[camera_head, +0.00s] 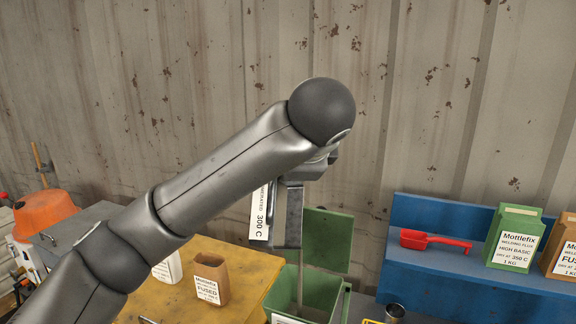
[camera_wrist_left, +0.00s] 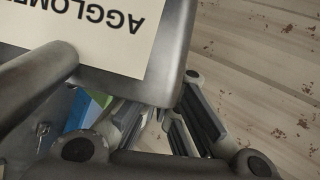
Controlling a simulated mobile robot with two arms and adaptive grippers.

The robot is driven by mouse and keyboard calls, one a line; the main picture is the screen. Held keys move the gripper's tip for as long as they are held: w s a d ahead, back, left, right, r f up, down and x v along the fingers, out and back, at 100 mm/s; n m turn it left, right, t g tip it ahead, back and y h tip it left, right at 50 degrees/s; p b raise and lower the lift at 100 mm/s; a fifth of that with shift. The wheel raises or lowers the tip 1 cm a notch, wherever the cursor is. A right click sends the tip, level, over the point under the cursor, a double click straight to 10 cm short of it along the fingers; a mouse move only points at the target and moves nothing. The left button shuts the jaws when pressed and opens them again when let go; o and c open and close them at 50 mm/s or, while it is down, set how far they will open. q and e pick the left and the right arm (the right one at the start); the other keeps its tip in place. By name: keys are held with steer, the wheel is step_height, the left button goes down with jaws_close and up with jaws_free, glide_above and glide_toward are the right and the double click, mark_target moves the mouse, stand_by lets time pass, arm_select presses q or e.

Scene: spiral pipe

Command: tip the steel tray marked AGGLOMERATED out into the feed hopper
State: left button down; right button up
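The steel tray (camera_head: 288,215) hangs in the air in the head view, turned up on its side. Its white label reads "...ERATED" and "300 C" sideways. In the wrist view the tray (camera_wrist_left: 181,50) is close up, with "AGGLOME..." upside down. My left gripper (camera_wrist_left: 163,112) is at the tray's edge and appears shut on it; in the head view my arm hides most of the grip. Below and slightly right of the tray is a green box with a raised lid, which looks like the feed hopper (camera_head: 318,300). The tray's inside is hidden. My right gripper is not in view.
A yellow-topped table (camera_head: 235,300) holds a brown "FUSED" carton (camera_head: 211,279) and a white container (camera_head: 167,268). A blue shelf (camera_head: 420,268) at right carries a red scoop (camera_head: 435,241) and green and brown Mottlefix boxes (camera_head: 514,237). A metal wall stands behind.

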arm_select(q)
steer(key=s+d+f+m+t+y, duration=0.2)
steer(key=d+m+y, duration=0.1)
steer(key=d, duration=0.7)
steer(key=shift+d+f+y, duration=0.15)
steer(key=shift+d+y, duration=0.05)
steer(key=shift+y, duration=0.7)
stand_by(1.1)
stand_by(0.6)
steer(key=w+a+r+n+g+h+b, duration=0.1)
steer(key=a+h, duration=0.3)
steer(key=a, duration=0.4)
steer(key=shift+w+a+r+n+g+b, duration=0.3)
steer(key=shift+r+n+b, duration=0.3)
steer(key=shift+r+b, duration=0.2)
steer(key=shift+f, duration=0.1)
